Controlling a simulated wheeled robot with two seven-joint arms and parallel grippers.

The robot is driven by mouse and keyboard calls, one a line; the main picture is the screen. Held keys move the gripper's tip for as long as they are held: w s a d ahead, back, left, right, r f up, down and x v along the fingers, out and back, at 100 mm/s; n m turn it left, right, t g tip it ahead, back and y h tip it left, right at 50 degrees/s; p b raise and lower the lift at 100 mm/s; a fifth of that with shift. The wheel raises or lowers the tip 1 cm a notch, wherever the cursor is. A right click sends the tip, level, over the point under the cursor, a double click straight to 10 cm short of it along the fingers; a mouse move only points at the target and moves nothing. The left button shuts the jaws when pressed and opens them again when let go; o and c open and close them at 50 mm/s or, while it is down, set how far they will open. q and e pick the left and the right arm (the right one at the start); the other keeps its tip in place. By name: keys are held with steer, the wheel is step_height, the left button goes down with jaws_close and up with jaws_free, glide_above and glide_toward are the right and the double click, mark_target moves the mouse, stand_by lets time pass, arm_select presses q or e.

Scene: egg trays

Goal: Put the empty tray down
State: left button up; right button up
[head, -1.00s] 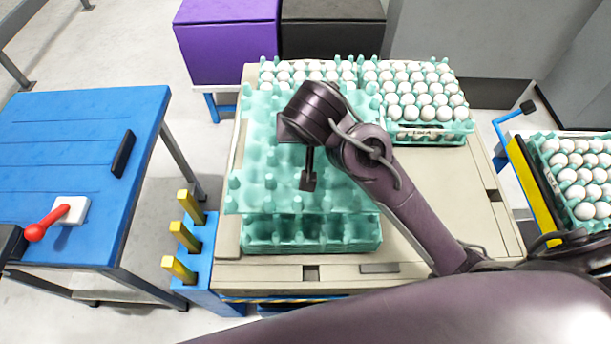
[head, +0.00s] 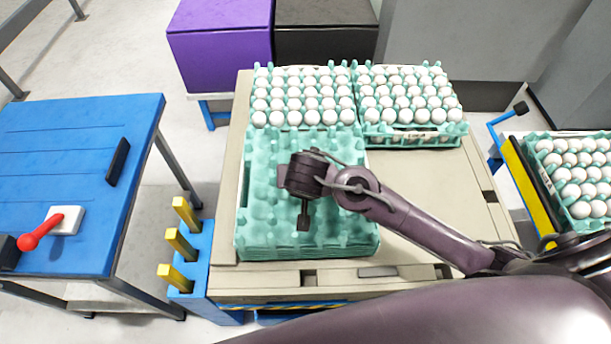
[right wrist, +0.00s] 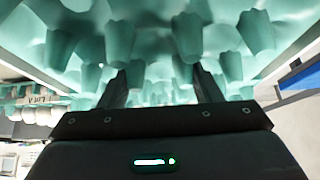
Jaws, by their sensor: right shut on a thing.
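The empty tray (head: 262,160) is teal with rows of pegs. It lies level over a stack of empty teal trays (head: 305,250) at the near left of the pallet, roughly lined up with it. I cannot tell whether it rests fully on the stack. My right gripper (head: 303,222) is over the tray's middle, shut on it. In the right wrist view the two dark fingers (right wrist: 163,88) reach in among teal pegs; their tips are partly hidden. My left gripper is not in view.
Two egg-filled trays, left (head: 300,98) and right (head: 412,104), stand behind on the beige pallet (head: 430,195). More eggs (head: 575,175) stand at the right. A blue table (head: 70,140) with a red lever (head: 42,232) and yellow posts (head: 180,243) are left. The pallet's right part is clear.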

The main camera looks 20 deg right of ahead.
steer(key=shift+s+f, duration=0.2)
steer(key=shift+f, duration=0.35)
steer(key=shift+c, duration=0.4)
steer(key=o, duration=1.1)
steer(key=shift+o, duration=0.2)
steer(key=shift+w+r, duration=0.1)
steer(key=shift+r, duration=0.3)
steer(key=v, duration=1.2)
steer(key=shift+b, duration=0.35)
steer(key=shift+w, duration=0.1)
